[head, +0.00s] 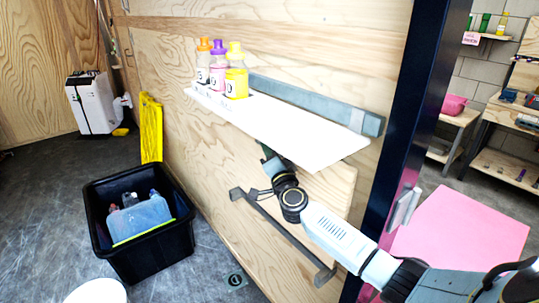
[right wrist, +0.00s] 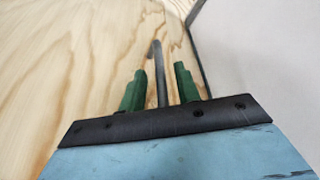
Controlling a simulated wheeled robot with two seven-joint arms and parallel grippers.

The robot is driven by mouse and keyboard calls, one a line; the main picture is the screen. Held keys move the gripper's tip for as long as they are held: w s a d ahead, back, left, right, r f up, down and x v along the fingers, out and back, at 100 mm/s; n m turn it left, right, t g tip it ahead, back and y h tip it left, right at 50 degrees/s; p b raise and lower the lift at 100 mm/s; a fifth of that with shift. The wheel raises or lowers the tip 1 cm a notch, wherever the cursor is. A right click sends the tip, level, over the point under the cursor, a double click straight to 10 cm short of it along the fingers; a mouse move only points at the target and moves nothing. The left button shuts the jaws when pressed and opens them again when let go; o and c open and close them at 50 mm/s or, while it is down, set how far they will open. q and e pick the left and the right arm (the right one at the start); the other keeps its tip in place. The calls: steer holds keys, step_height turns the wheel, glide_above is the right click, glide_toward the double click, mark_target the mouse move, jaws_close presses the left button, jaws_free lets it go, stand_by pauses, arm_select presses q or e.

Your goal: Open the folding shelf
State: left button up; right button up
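A pale wooden panel (head: 335,188) hangs against the plywood wall below a white shelf (head: 290,130); it looks like the folding shelf, folded down. A dark grey bar (head: 285,238) with end brackets runs slantwise along its lower part. My right gripper (head: 267,153) is just under the white shelf, close to the wall, its fingertips mostly hidden by the shelf edge. In the right wrist view its green fingers (right wrist: 158,80) are apart, with a thin grey bar (right wrist: 157,58) showing between them and gaps on both sides. My left gripper is not in view.
Several bottles (head: 236,80) stand on the white shelf. A black crate (head: 150,255) with containers is on the floor at left, near a yellow sign (head: 151,128). A dark post (head: 412,110) and a pink surface (head: 465,225) are at right.

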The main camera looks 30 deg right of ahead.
steer(key=shift+w+d, duration=0.1)
steer(key=shift+w, duration=0.15)
jaws_close()
stand_by(0.3)
